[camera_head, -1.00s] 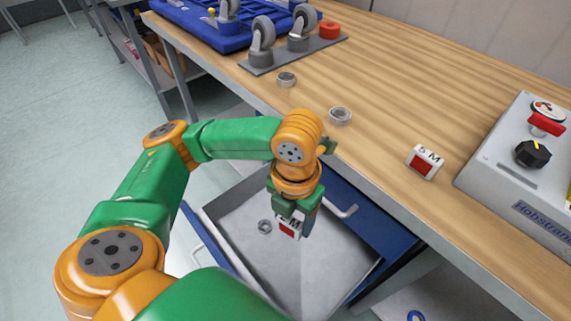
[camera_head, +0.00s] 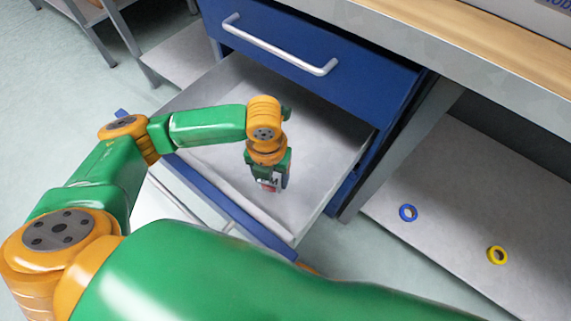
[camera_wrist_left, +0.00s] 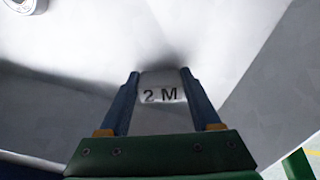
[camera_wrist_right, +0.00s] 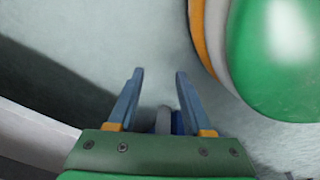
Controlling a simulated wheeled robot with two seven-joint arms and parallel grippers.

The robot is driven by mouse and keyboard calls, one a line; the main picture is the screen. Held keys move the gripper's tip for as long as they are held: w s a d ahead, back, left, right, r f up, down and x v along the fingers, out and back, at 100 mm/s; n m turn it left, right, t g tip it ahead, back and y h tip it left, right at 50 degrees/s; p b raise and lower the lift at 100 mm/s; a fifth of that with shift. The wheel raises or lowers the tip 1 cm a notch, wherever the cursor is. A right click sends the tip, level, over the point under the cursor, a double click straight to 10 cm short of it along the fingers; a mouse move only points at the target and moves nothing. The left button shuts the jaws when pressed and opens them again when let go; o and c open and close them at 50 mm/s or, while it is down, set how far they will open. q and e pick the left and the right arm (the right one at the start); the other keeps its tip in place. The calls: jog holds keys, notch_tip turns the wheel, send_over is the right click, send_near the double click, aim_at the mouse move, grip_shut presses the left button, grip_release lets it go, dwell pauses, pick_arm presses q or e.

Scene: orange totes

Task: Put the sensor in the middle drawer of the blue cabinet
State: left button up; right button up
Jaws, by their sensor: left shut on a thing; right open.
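In the head view the sensor (camera_head: 267,184) shows as a small white and red bit at my left fingertips. My left gripper (camera_head: 268,180) is shut on it and points down inside the open drawer (camera_head: 318,205) of the blue cabinet (camera_head: 310,50). The drawer has a grey inside, and a shut blue drawer with a silver handle (camera_head: 278,47) is above it. Whether the sensor touches the drawer floor I cannot tell. My right gripper (camera_wrist_right: 150,100) is open and empty.
A round metal part (camera_wrist_left: 28,4) lies in the drawer in the left wrist view. A wooden worktop edge (camera_head: 500,30) is above the cabinet. A blue ring (camera_head: 408,213) and a yellow ring (camera_head: 497,255) lie on the low grey shelf at right.

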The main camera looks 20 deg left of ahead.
pick_arm(q)
jog(key=w, duration=0.1)
jog(key=w+d+b, duration=0.1)
jog(key=w, duration=0.1)
jog(key=w+d, duration=0.1)
jog(key=w, duration=0.1)
jog(key=shift+w+b, duration=0.15)
jog(key=shift+b, duration=0.15)
jog(key=shift+f, duration=0.6)
jog(key=shift+a, duration=0.1)
pick_arm(e)
jog(key=shift+w+a+f, duration=0.3)
jog(key=shift+w+a, duration=0.55)
jog(key=shift+a, duration=0.05)
pick_arm(q)
jog(key=o, duration=1.4)
jog(key=shift+f, duration=0.1)
